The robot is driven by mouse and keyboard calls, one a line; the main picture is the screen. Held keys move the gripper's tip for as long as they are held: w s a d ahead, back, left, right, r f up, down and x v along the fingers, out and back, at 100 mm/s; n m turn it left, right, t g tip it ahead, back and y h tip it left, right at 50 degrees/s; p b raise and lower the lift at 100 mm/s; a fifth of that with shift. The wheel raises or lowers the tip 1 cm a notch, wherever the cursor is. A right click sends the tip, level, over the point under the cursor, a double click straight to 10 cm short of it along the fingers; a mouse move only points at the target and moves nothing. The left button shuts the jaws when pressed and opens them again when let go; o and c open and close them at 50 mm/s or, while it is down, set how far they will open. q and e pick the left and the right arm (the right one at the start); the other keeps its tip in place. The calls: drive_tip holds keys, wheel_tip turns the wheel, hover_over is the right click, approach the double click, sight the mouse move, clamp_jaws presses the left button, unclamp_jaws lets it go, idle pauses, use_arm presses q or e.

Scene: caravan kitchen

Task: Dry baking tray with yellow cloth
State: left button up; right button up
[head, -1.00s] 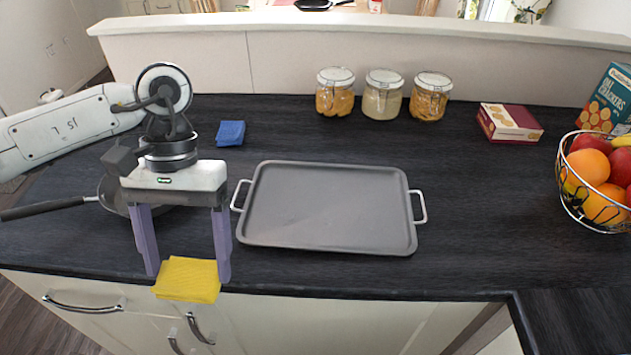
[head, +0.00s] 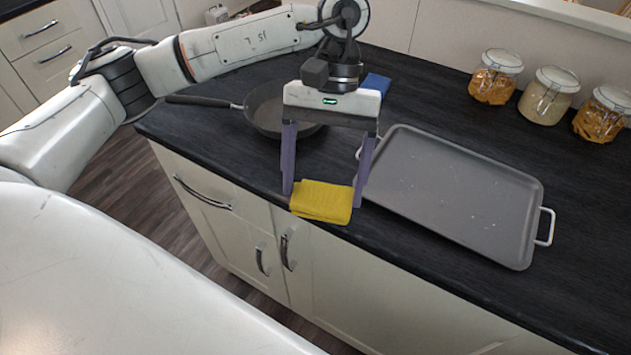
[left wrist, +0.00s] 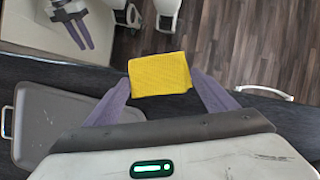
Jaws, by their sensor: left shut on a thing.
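The yellow cloth (head: 322,201) is folded and held between the purple fingers of my left gripper (head: 322,195), at the counter's front edge. The cloth also shows in the left wrist view (left wrist: 159,75), spanning the gap between the fingertips (left wrist: 160,80). The grey baking tray (head: 450,190) lies flat on the counter to the right of my left gripper, with small pale specks on it. The right finger overlaps its left handle in the head view. Part of the tray shows in the left wrist view (left wrist: 50,120). My right gripper (left wrist: 88,48) shows there too, fingers apart and empty, away from the counter.
A dark frying pan (head: 262,112) sits behind my left gripper, with a blue cloth (head: 376,84) nearby. Several jars stand along the back right, one with pale contents (head: 546,95). Cabinet handles (head: 203,195) stick out below the counter edge.

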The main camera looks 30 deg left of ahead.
use_arm(q)
drive_tip(key=w+d+n+t+h, duration=0.1)
drive_tip(key=w+d+n, duration=0.1)
drive_tip(key=n, duration=0.2)
drive_tip(key=w+d+r+n+t+h, duration=0.1)
drive_tip(key=w+d+n, duration=0.1)
drive_tip(key=w+n, duration=0.1)
drive_tip(key=w+d+n+t+h, duration=0.1)
drive_tip(key=w+d+n, duration=0.1)
drive_tip(key=w+n, duration=0.1)
drive_tip(key=shift+d+r+n, duration=0.3)
drive_tip(key=shift+d+n, duration=0.1)
drive_tip(key=shift+n, duration=0.4)
drive_tip(key=w+d+r+n+t+y, duration=0.1)
drive_tip(key=w+d+r+n+t, duration=0.3)
drive_tip(key=n, duration=0.7)
drive_tip(key=w+d, duration=0.2)
drive_tip(key=w, duration=0.1)
drive_tip(key=shift+d+n+t+b, duration=0.2)
drive_tip(key=shift+n+t+b, duration=0.1)
drive_tip(key=shift+n+b, duration=0.1)
